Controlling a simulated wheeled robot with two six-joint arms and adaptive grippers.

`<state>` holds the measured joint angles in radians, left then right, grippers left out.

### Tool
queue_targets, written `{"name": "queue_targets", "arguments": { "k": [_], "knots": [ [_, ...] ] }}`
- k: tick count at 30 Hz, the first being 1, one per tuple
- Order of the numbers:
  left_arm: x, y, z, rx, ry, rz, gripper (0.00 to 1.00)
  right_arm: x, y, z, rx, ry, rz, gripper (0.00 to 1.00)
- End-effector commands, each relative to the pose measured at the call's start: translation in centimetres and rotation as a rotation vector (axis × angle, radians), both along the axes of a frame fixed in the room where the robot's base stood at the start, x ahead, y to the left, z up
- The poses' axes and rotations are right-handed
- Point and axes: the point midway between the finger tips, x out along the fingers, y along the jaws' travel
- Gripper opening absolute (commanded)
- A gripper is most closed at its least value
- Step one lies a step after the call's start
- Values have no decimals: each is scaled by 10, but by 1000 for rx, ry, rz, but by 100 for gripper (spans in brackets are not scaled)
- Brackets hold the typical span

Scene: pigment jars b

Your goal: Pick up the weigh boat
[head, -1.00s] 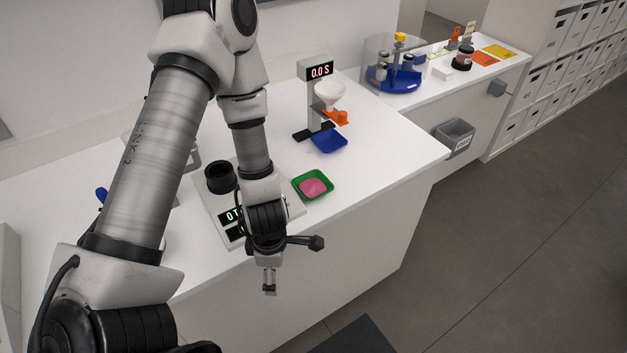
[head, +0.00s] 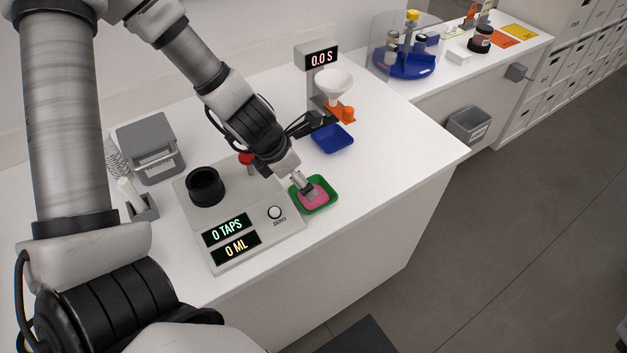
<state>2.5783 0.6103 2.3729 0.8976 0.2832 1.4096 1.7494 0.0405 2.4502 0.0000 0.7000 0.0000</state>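A shallow green square dish (head: 333,190) with pink contents (head: 318,201) sits on the white counter, just right of the tap device. A similar blue dish (head: 332,139) sits farther back, below the funnel stand. Either shape could be a weigh boat; I cannot tell which from the picture alone. My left gripper (head: 307,189) points down at the green dish, its fingertips overlapping the pink contents and the dish's far left part in the head view. Whether it touches them, and how far its fingers are apart, cannot be made out. My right gripper is not in view.
The tap device (head: 258,235), reading 0 TAPS and 0 ML, carries a black cup (head: 205,187). A grey box (head: 150,148) stands at left. A white funnel (head: 333,82) hangs at the timer stand. The counter (head: 400,150) is clear on the right.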

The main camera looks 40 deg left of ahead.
Motion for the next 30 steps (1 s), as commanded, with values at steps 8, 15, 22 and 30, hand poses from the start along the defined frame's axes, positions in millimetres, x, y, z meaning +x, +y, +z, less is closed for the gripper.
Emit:
{"name": "queue_targets", "arguments": {
  "k": [8,15,22,30],
  "knots": [
    [11,-5,-36,4,1,-3,100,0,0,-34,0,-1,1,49],
    [27,-15,-74,4,0,-3,100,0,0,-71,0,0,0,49],
    [30,-16,-74,1,1,-1,100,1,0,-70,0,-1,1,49],
    [30,-16,-73,1,1,-1,58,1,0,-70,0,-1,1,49]
  ]
}}
